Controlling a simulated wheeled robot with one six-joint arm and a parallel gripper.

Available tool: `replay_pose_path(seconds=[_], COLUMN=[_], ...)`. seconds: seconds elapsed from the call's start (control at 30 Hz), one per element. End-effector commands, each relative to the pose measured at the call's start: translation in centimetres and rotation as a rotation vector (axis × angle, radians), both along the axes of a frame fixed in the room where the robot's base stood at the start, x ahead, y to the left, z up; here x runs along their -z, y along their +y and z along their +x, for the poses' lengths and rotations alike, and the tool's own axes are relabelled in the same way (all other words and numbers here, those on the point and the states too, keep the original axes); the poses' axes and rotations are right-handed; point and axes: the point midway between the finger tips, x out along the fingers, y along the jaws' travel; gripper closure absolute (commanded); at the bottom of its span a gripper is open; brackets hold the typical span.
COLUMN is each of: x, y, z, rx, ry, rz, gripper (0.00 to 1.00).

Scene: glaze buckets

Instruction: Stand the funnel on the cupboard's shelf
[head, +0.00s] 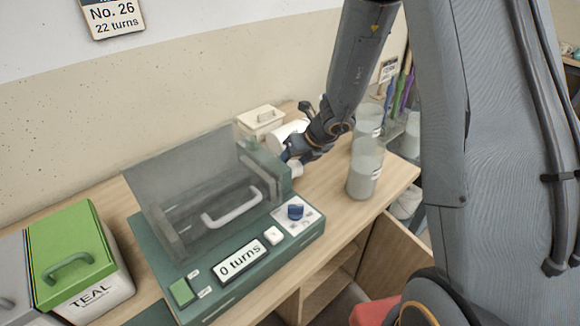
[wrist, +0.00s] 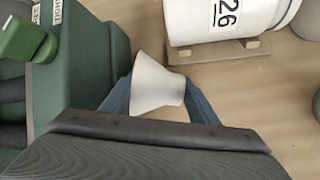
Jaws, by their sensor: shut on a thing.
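The white funnel (wrist: 157,84) is between the blue fingers of my gripper (wrist: 160,92) in the wrist view, its flared shape showing. My gripper is shut on it. In the head view my gripper (head: 289,158) is over the counter just behind the green machine's right end; a small white part of the funnel (head: 296,169) shows below it. The cupboard (head: 325,292) is under the counter at the lower middle, with open compartments and a shelf partly visible. Its wooden door (head: 388,256) stands open to the right.
The green machine (head: 140,232) with a clear lid fills the counter's middle. A white cylinder marked 26 (wrist: 225,22) lies on a wooden cradle beside my gripper. Cloudy containers (head: 365,168) stand at right. A green-lidded TEAL bin (head: 75,255) is at left.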

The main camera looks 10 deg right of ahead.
Motion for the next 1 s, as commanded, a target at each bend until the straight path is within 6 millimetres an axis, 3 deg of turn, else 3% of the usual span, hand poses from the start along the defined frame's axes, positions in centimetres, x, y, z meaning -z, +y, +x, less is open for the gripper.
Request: replay_pose_path(seconds=[0.43, 0.47, 0.53, 1.0], x=[0.7, 0.6, 0.6, -0.3], y=[0.0, 0.0, 0.0, -0.2], z=[0.1, 0.0, 0.0, -0.1], rx=[0.0, 0.0, 0.0, 0.002], ry=[-0.001, -0.001, -0.001, -0.003], rz=[0.0, 0.0, 0.0, 0.0], gripper=[0.8, 0.41, 0.29, 0.27])
